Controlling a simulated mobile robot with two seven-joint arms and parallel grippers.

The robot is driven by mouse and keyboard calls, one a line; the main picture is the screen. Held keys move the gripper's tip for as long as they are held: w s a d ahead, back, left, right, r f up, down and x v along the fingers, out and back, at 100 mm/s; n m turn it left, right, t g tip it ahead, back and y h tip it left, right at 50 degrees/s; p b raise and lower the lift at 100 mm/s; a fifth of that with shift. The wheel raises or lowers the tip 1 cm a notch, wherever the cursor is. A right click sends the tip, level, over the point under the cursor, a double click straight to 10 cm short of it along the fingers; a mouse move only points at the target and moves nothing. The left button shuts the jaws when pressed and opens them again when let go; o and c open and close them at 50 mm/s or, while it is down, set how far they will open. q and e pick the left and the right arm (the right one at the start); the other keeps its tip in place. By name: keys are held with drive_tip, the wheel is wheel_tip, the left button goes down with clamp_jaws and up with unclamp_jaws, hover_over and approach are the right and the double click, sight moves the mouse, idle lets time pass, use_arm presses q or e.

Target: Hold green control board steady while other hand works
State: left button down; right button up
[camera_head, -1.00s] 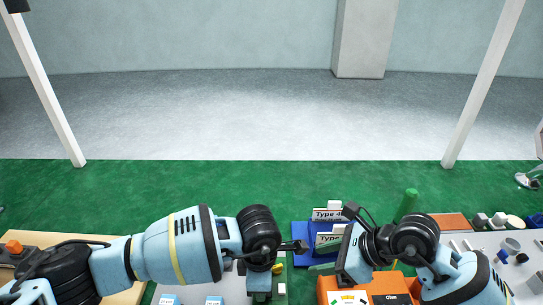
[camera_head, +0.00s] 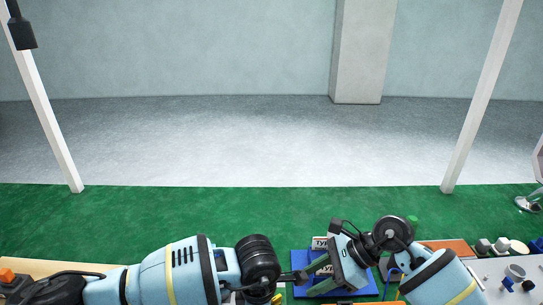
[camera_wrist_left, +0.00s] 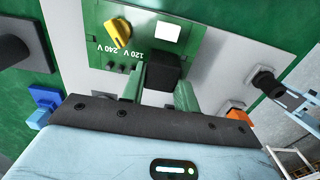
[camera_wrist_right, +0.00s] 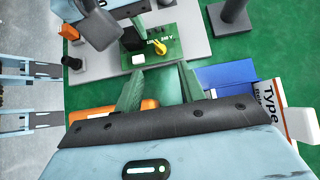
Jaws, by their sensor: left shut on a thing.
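The green control board (camera_wrist_left: 110,35) fills the top of the left wrist view, with a yellow knob (camera_wrist_left: 118,32), a white square and "120 V" and "240 V" marks. My left gripper (camera_wrist_left: 166,80) is shut on a black block (camera_wrist_left: 163,68) at the board's edge. The board also shows in the right wrist view (camera_wrist_right: 170,44), on a grey plate (camera_wrist_right: 195,35). My right gripper (camera_wrist_right: 160,70) is open and empty, a short way from the board. In the head view the board is mostly out of the frame or hidden behind the arms.
A blue tray (camera_wrist_right: 222,76) with a "Type" card (camera_wrist_right: 271,110) is beside my right gripper. An orange object (camera_wrist_right: 143,112) lies partly behind its finger. Small parts lie at the right of the head view.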

sight(279, 299)
drive_tip(key=shift+x, duration=4.85)
drive_tip(key=c, duration=0.9)
drive_tip(key=shift+o, duration=0.2)
drive_tip(key=shift+s+m+t+h, duration=0.15)
drive_tip(key=shift+m+t, duration=0.7)
drive_tip(key=shift+m, duration=0.25)
drive_tip(key=shift+s+m+t+h, duration=0.15)
drive_tip(key=shift+m+t, duration=0.7)
drive_tip(key=shift+m, duration=0.25)
